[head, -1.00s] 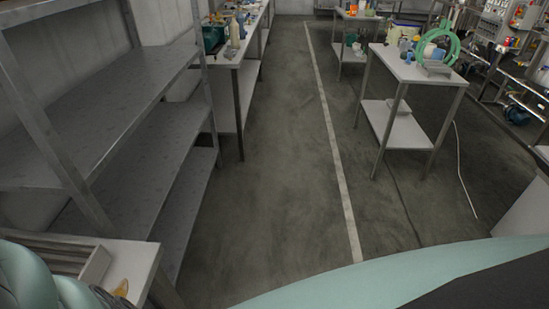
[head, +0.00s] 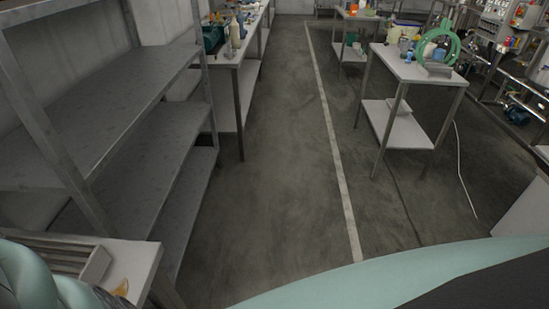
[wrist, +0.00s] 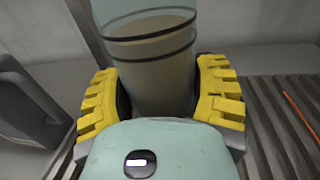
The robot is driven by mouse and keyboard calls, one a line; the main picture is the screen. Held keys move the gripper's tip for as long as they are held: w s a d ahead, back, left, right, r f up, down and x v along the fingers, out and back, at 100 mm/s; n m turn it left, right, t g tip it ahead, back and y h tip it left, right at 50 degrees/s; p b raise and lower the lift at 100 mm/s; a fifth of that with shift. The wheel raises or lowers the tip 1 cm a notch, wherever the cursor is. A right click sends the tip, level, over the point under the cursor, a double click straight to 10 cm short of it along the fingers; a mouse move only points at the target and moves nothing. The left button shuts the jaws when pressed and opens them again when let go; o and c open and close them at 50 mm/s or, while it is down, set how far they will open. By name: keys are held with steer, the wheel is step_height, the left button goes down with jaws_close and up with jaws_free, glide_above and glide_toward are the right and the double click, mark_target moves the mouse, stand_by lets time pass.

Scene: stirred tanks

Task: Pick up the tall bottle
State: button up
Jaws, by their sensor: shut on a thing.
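The tall bottle (wrist: 152,65) is a clear cylinder with dark bands and tan contents, in the top middle of the wrist view. My gripper (wrist: 159,92) is shut on it, with a yellow ribbed pad on either side. The lower part of the bottle is hidden behind my gripper's pale green body. The head view does not show my gripper or the held bottle clearly.
A grey jug (wrist: 30,108) stands left of the bottle. A ribbed metal surface (wrist: 268,105) with a thin orange strip (wrist: 298,108) lies to the right. Metal shelves (head: 110,120) line the left. The floor (head: 265,190) ahead is clear; a cluttered table (head: 415,70) stands right.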

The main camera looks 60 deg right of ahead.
steer(key=shift+r, duration=0.1)
steer(key=shift+c, duration=0.2)
steer(key=s+d+r+b, duration=0.2)
steer(key=s+d, duration=0.2)
steer(key=s, duration=0.3)
steer(key=s+d+r+b, duration=0.2)
steer(key=s+d+r, duration=0.1)
steer(key=s, duration=0.4)
steer(key=shift+d+b, duration=0.4)
steer(key=shift+d, duration=0.15)
steer(key=shift+w, duration=0.15)
